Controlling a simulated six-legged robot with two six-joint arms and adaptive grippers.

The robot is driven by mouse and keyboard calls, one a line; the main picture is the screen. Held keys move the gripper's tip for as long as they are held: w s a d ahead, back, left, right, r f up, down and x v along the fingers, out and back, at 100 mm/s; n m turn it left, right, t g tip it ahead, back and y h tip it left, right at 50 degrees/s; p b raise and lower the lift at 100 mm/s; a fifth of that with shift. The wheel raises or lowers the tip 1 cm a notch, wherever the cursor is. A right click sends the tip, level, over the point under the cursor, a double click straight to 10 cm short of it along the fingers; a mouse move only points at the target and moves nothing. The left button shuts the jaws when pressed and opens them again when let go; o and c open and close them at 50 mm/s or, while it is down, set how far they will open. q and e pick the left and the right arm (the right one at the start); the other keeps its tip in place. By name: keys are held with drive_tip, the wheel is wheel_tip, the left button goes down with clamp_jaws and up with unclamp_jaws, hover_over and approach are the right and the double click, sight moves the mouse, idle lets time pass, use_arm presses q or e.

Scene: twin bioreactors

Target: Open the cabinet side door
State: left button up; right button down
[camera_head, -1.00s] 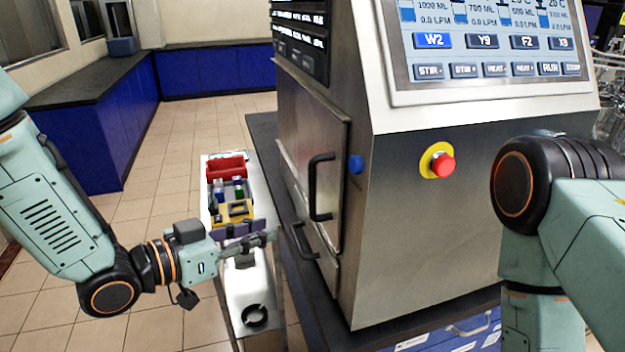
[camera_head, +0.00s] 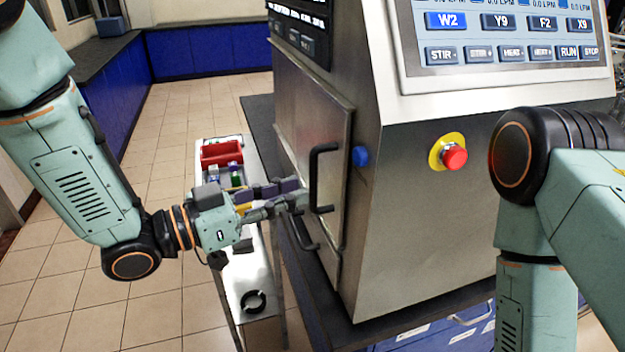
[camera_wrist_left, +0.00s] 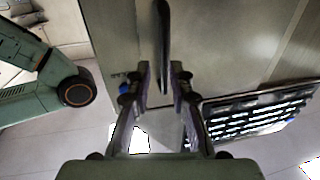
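The steel cabinet side door (camera_head: 298,130) is on the left side of the cabinet and looks shut. Its black upright bar handle (camera_head: 314,180) is near the door's front edge. A second, lower handle (camera_head: 298,235) sits below it. My left gripper (camera_head: 296,194) is open, its fingertips just left of the upper handle. In the left wrist view, a dark handle bar (camera_wrist_left: 162,40) lines up with the gap between the open fingers (camera_wrist_left: 160,72); no grip on it shows. My right arm is at the right, its gripper out of view.
A narrow side cart (camera_head: 255,270) with a red bin (camera_head: 222,153) and small items stands left of the cabinet, beneath my left gripper. A red stop button (camera_head: 453,157) and a blue knob (camera_head: 360,157) are on the cabinet. Tiled floor (camera_head: 160,200) is open at the left.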

sight(311, 185)
use_arm(q)
drive_tip(key=x, duration=0.4)
drive_tip(key=shift+w+f, duration=0.25)
drive_tip(key=shift+w, duration=0.3)
drive_tip(key=shift+s+d+r+p, duration=0.25)
drive_tip(key=shift+s+d+p, duration=0.05)
drive_tip(key=shift+d, duration=0.1)
drive_tip(key=shift+w+f, duration=0.25)
drive_tip(key=shift+w, duration=0.3)
drive_tip(key=shift+c, duration=0.7)
drive_tip(key=shift+s+d+r, duration=0.1)
drive_tip(key=shift+s+r, duration=0.05)
drive_tip(key=shift+s, duration=0.15)
clamp_jaws()
drive_tip(key=shift+w, duration=0.15)
